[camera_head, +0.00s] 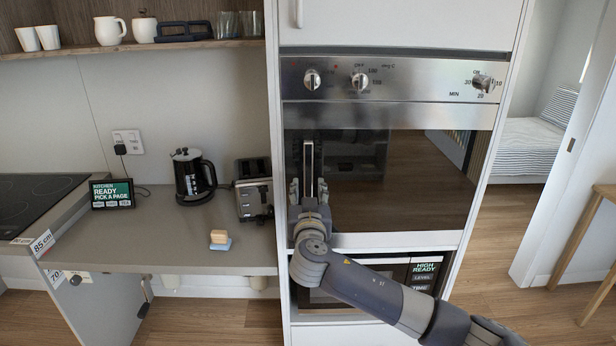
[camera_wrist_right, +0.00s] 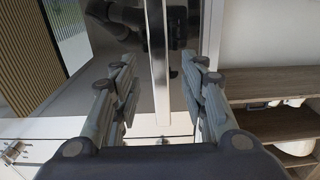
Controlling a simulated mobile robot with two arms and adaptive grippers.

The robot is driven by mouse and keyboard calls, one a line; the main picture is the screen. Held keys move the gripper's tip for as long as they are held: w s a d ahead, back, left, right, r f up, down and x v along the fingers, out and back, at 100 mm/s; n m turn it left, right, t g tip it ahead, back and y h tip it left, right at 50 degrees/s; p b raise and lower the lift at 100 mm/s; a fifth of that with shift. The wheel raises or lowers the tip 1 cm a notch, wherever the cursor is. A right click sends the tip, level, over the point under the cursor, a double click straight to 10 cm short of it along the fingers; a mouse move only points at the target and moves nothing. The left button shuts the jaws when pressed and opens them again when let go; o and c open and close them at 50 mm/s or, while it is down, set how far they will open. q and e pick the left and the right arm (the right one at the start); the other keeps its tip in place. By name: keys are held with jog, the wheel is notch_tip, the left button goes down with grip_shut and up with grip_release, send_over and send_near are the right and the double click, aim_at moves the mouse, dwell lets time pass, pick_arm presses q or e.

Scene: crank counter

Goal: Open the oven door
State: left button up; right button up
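The oven door (camera_head: 400,180) is a dark glass panel in a steel frame, and it looks shut. Its vertical bar handle (camera_head: 308,160) is at the door's left side. My right gripper (camera_head: 308,188) is in front of the handle's lower part. In the right wrist view, my right gripper (camera_wrist_right: 162,62) is open, with one finger on each side of the handle (camera_wrist_right: 158,75). Gaps show between the fingers and the bar, so it is not clamped. My left gripper is not in view.
A knob panel (camera_head: 430,78) is above the door, and a lower appliance (camera_head: 425,272) is below it. A counter (camera_head: 170,240) at left holds a kettle (camera_head: 192,178), a toaster (camera_head: 254,190) and a small sign (camera_head: 112,194). Wooden floor (camera_head: 500,225) is open at right.

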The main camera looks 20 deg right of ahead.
aim_at(309, 183)
jog(key=p+x, duration=0.1)
jog(key=x, duration=0.2)
jog(key=shift+w+d+r, duration=0.15)
jog(key=shift+w+d, duration=0.05)
jog(key=shift+w, duration=0.1)
jog(key=shift+p+x, duration=0.3)
jog(key=shift+x, duration=0.65)
grip_shut()
